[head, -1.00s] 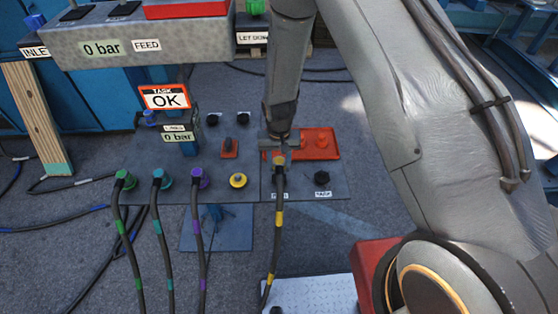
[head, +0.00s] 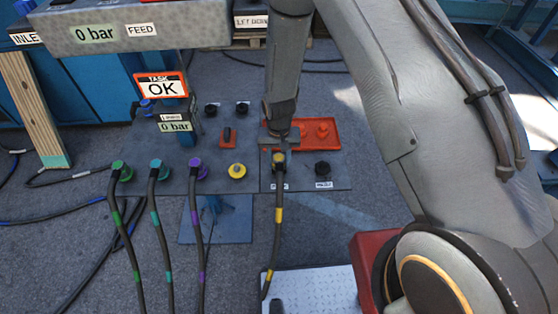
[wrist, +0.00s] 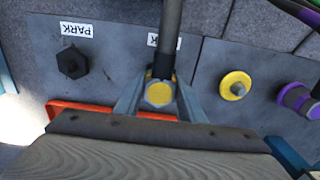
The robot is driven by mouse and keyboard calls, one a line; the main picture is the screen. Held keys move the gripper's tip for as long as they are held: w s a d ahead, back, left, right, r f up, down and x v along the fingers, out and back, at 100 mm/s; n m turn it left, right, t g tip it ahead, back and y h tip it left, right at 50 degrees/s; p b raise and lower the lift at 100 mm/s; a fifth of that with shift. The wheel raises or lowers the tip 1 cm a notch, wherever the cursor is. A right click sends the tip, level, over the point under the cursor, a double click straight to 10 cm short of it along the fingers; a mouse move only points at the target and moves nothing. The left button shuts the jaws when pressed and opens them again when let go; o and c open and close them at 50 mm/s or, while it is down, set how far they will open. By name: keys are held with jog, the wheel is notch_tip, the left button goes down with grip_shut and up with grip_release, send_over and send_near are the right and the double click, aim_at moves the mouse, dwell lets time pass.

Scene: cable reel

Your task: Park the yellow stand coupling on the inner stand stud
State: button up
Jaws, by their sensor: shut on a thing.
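My gripper (head: 279,146) is shut on the yellow coupling (head: 279,159), whose black cable runs toward the front. In the wrist view the yellow coupling (wrist: 159,94) sits between the two fingers, over the right part of the stand plate. The inner stud is not visible; the coupling and gripper cover that area. I cannot tell whether the coupling touches it. The outer stud (head: 322,169) is black and bare, to the right of the coupling; it also shows in the wrist view (wrist: 73,63), beside a PARK label (wrist: 76,30).
A red tray (head: 328,141) with red pieces lies behind the stand. Left of it are a yellow port (head: 237,171) and purple (head: 196,170), teal (head: 155,170) and green (head: 121,171) couplings with cables. A TASK OK sign (head: 161,86) and a grey FEED box (head: 140,28) stand behind left.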

jog(key=shift+f+b, duration=0.3)
jog(key=shift+f, duration=0.15)
jog(key=o, duration=1.2)
jog(key=shift+o, duration=0.2)
jog(key=shift+r, duration=0.1)
jog(key=shift+r+b, duration=0.95)
jog(key=shift+r, duration=2.85)
